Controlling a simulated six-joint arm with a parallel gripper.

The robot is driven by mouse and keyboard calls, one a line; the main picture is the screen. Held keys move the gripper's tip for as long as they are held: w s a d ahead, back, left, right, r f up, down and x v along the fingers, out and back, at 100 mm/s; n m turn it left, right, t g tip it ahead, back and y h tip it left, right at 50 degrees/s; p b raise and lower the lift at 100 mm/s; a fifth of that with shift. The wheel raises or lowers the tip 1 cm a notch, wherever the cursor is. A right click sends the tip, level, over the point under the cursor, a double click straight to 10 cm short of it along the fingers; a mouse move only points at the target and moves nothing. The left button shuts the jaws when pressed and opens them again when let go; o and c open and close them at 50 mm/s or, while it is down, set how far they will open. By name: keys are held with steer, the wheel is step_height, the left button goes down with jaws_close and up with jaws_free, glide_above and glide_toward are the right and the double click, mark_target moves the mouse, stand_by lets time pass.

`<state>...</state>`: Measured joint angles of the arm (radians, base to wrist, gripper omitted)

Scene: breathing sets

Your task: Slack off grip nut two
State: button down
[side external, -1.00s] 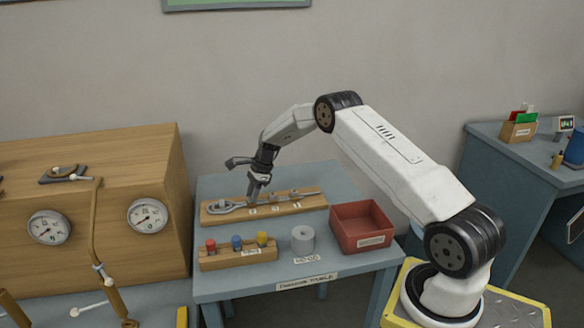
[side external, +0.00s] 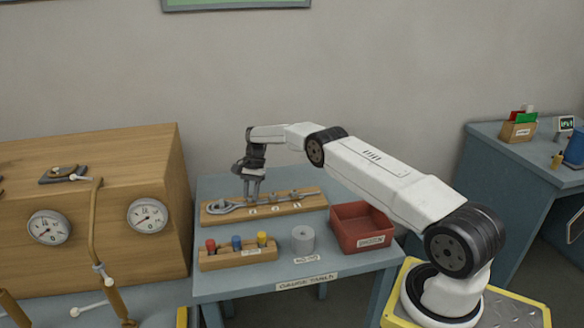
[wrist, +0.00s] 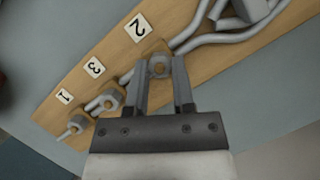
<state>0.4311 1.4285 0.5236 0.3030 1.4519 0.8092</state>
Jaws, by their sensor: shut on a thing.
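A wooden board (side external: 312,203) on the blue table carries a row of hex nuts on grey rods, with number labels. In the wrist view the label 2 (wrist: 137,29) is just beyond the nut (wrist: 158,66) between my fingers. My gripper (wrist: 160,68) is shut on this nut, one finger on each side of it. In the side view my gripper (side external: 251,192) points down at the board, and its fingers mostly hide the nut. The nut by label 3 (wrist: 111,95) and the nut by label 1 (wrist: 76,125) sit to the left, clear of my fingers.
A red bin (side external: 362,228) is to the right. A wooden cabinet with gauges (side external: 90,220) stands left.

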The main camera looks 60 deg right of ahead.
steer(key=shift+w+n+g, duration=0.1)
steer(key=shift+n+g, duration=0.2)
steer(key=shift+n, duration=0.8)
steer(key=shift+a, duration=0.1)
steer(key=shift+c, duration=2.3)
jaws_free()
steer(key=shift+h, duration=0.3)
steer(key=shift+m, duration=0.3)
steer(key=shift+m, duration=0.5)
